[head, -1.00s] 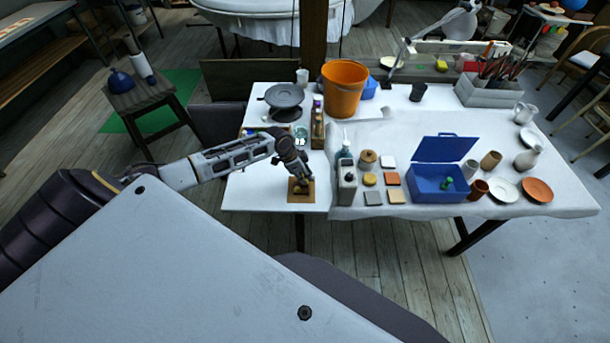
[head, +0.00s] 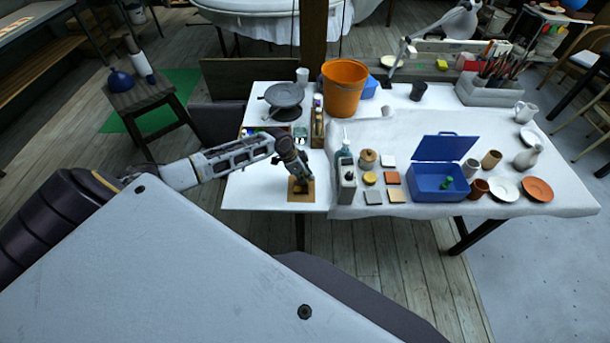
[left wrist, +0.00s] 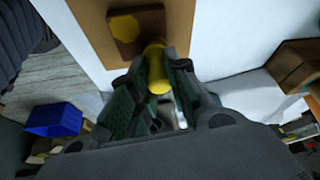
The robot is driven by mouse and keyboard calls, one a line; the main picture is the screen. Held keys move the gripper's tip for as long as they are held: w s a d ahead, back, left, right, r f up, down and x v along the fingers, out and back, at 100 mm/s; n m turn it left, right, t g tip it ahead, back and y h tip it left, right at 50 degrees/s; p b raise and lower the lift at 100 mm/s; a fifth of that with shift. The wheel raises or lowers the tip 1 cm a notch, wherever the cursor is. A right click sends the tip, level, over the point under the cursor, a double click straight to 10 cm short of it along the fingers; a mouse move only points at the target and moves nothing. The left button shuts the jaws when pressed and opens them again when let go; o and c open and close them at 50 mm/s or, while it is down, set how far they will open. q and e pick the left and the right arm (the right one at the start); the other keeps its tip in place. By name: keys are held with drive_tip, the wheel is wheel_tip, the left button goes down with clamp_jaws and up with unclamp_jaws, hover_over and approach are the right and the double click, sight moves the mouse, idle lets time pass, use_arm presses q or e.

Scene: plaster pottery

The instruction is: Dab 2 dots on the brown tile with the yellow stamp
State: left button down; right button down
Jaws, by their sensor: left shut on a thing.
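My left gripper (head: 300,183) is low over a tan board (head: 302,197) at the front of the white table. In the left wrist view the gripper (left wrist: 163,88) is shut on the yellow stamp (left wrist: 158,78), whose rounded yellow end shows between the fingers. The brown tile (left wrist: 151,22) lies on the tan board (left wrist: 180,20), with a yellow patch (left wrist: 125,28) on its face. The stamp's far end overlaps the tile's near edge in this view; I cannot tell whether it touches. In the head view the gripper hides the tile and stamp. My right gripper is not in view.
To the right stand a pump bottle (head: 347,180), several small tiles (head: 392,179) and an open blue box (head: 437,187). Behind are a narrow wooden box (head: 317,130), an orange bucket (head: 344,88) and a grey wheel (head: 284,97).

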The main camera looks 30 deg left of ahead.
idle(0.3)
use_arm(q)
drive_tip(key=shift+r+p, duration=1.15)
drive_tip(key=shift+p, duration=0.05)
drive_tip(key=shift+r+p, duration=0.4)
drive_tip(key=shift+r, duration=0.7)
